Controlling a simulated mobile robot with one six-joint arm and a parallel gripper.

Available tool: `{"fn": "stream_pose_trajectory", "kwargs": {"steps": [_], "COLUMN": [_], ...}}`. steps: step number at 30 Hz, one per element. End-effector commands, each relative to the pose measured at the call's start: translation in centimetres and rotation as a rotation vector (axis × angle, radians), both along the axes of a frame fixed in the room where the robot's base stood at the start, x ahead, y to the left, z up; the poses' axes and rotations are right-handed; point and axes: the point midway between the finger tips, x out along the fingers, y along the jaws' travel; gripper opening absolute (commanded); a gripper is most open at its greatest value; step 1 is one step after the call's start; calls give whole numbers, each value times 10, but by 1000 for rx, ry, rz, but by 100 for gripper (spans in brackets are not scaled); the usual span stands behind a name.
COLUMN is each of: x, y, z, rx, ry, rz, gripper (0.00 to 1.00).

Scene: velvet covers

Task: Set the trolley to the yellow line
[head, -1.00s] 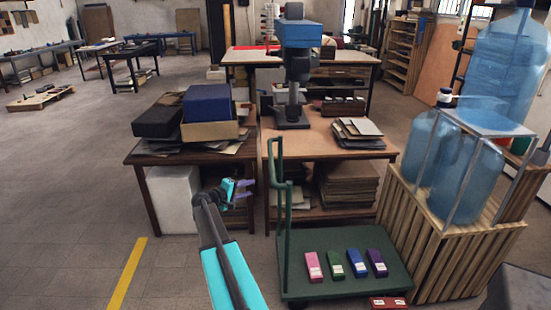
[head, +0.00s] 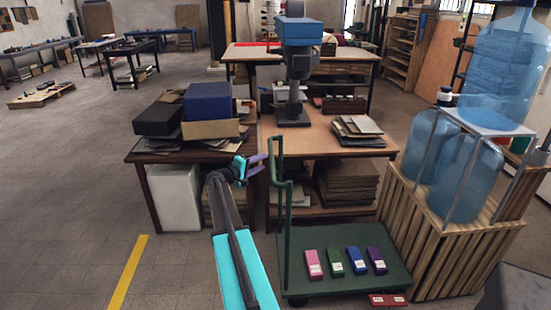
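The trolley is a low dark green platform (head: 345,277) with an upright green handle frame (head: 286,220) at its left end. Four small cases lie on it: a pink case (head: 313,263), a green case (head: 334,262), a blue case (head: 357,260) and a purple case (head: 377,260). The yellow line (head: 129,272) is on the floor left of the trolley, with bare floor between them. My gripper (head: 259,165) is open, its purple fingers apart, just left of the top of the handle. It appears empty and I cannot tell whether it touches the handle.
A red case (head: 388,300) lies on the floor at the trolley's front right. A wooden slatted crate (head: 440,250) with big blue water bottles (head: 468,175) stands close on the right. Workbenches with a white box (head: 175,197) stand behind.

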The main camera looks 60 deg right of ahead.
Motion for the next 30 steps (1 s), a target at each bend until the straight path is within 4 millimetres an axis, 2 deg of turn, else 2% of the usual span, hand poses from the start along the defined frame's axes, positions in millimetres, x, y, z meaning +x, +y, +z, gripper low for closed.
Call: {"fn": "stream_pose_trajectory", "kwargs": {"steps": [21,30], "x": [-14,-18], "y": [-93,-116], "z": [-12,-16], "rx": [1,1], "ry": [0,0], "rz": [-2,-1], "gripper": [39,39]}}
